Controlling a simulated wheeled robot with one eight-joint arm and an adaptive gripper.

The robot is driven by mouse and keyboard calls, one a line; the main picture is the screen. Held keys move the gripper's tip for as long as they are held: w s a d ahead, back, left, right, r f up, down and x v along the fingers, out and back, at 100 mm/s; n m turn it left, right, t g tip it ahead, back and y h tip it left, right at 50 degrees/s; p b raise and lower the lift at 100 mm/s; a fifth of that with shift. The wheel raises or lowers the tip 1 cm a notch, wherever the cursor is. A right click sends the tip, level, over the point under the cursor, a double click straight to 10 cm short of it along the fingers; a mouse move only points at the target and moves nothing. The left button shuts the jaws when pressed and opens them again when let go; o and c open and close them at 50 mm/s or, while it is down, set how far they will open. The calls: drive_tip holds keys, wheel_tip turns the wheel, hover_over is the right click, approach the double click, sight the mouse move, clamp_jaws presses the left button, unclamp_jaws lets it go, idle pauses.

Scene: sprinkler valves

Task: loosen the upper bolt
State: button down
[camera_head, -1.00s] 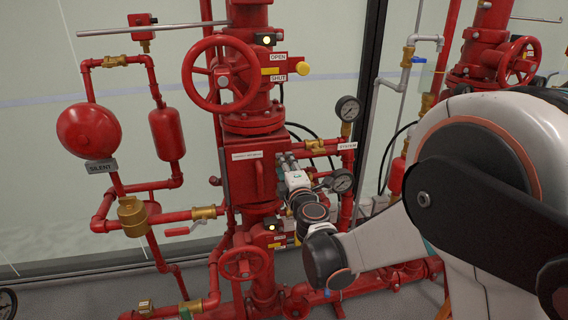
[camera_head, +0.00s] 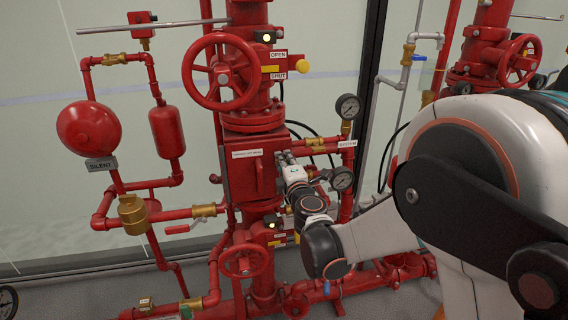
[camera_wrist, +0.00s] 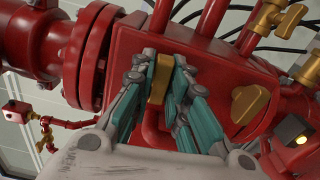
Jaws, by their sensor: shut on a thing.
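A brass bolt (camera_wrist: 160,78) sits at the face of the red valve box in the wrist view. My gripper (camera_wrist: 163,62) has its two teal-and-grey fingers on either side of the bolt and is shut on it. A second brass piece (camera_wrist: 252,104) stands on the same box, to the right and apart from the fingers. In the head view, my gripper (camera_head: 284,158) is at the right side of the red valve box (camera_head: 240,178). The bolts are too small or hidden behind my gripper there.
A pressure gauge (camera_head: 342,178) is close to the right of my wrist, with another gauge (camera_head: 347,107) above. A red handwheel (camera_head: 219,73) is above the box and a smaller handwheel (camera_head: 244,261) below. Brass-fitted pipes (camera_wrist: 270,20) run near the box.

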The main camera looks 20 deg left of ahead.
drive_tip(key=shift+n, duration=1.3)
drive_tip(key=shift+f+n+b, duration=0.1)
drive_tip(key=shift+n+b, duration=0.35)
drive_tip(key=shift+n, duration=1.25)
drive_tip(key=shift+n+b, duration=0.3)
drive_tip(key=shift+n, duration=1.4)
